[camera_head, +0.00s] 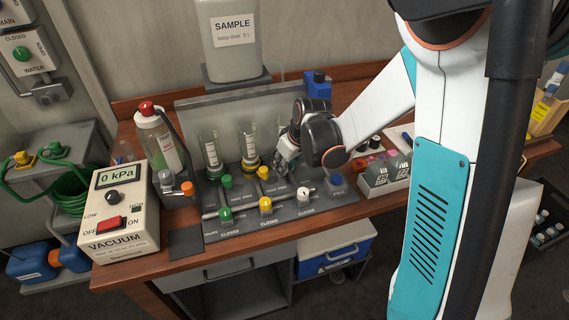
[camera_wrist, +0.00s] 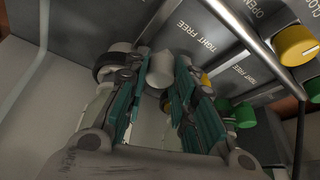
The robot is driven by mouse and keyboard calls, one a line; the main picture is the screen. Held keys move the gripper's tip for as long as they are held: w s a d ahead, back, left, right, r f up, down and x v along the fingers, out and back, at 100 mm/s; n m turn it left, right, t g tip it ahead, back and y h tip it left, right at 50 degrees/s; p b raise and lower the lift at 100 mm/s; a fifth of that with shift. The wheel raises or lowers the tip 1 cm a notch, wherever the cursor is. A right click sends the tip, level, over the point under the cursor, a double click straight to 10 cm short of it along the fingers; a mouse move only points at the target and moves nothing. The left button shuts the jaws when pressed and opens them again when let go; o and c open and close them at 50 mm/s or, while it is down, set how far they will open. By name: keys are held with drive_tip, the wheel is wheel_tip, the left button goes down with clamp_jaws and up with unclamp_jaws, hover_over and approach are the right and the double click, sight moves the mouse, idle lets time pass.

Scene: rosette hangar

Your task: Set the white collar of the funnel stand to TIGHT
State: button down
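The funnel stand (camera_head: 215,201) is a grey unit on the bench with glass tubes and green, yellow and white fittings. My gripper (camera_head: 287,158) is at its right side, by the third tube, and hides the white collar in the head view. In the wrist view, a white knob-like part (camera_wrist: 160,70), which looks like the white collar, lies between the fingertips of my gripper (camera_wrist: 160,82). The fingers stand apart on either side of it; firm contact is not visible. TIGHT and FREE labels are beside it. Which one it points to is unclear.
A green collar (camera_head: 227,181) and a yellow collar (camera_head: 263,173) stand to the left. Green, yellow and white valve knobs (camera_head: 303,192) marked CLOSED line the front. A vacuum box (camera_head: 121,212) and a bottle (camera_head: 157,142) stand left; a tray of small bottles (camera_head: 385,178) stands right.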

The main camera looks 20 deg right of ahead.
drive_tip(key=shift+d, duration=0.1)
drive_tip(key=d+n, duration=0.1)
drive_tip(key=n, duration=0.1)
drive_tip(key=d+n+y, duration=0.1)
drive_tip(key=n, duration=0.1)
drive_tip(key=shift+s+d+g, duration=0.15)
drive_tip(key=shift+d+g, duration=0.1)
drive_tip(key=shift+g, duration=0.15)
drive_tip(key=shift+w+d+n+g+y, duration=0.15)
drive_tip(key=shift+d+n+g+y, duration=0.4)
drive_tip(key=shift+n, duration=0.65)
drive_tip(key=shift+w+d+n+g+y, duration=0.15)
drive_tip(key=shift+d+n+y, duration=0.1)
drive_tip(key=shift+d+n, duration=0.75)
drive_tip(key=shift+a+n, duration=0.2)
drive_tip(key=shift+n, duration=0.1)
drive_tip(key=c, duration=1.6)
unclamp_jaws()
drive_tip(key=shift+c, duration=0.2)
drive_tip(key=v, duration=1.2)
